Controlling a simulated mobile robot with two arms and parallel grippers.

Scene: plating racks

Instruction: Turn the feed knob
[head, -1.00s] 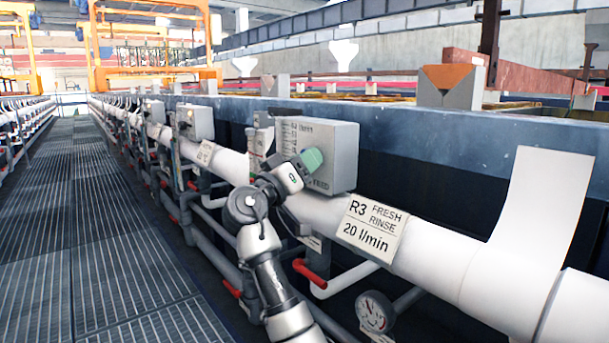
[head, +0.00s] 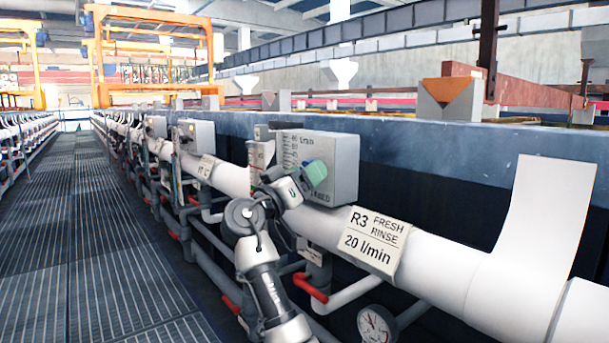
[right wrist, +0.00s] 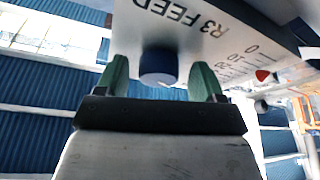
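The feed knob (right wrist: 158,66) is a short, dark blue cylinder on the grey R3 feed box (right wrist: 190,22), seen in the right wrist view. My right gripper (right wrist: 162,80) is open, with one green fingertip on each side of the knob. A gap shows between the knob and each finger. A scale with a red pointer (right wrist: 263,75) shows beside the knob in the wrist view. My left gripper is not in view.
A white pipe (head: 450,270) runs below the box, with an R3 fresh rinse 20 l/min sign (head: 370,240). Red valve handles (head: 310,288) and a round gauge (head: 376,325) sit lower. A grated walkway (head: 110,260) is clear at the left.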

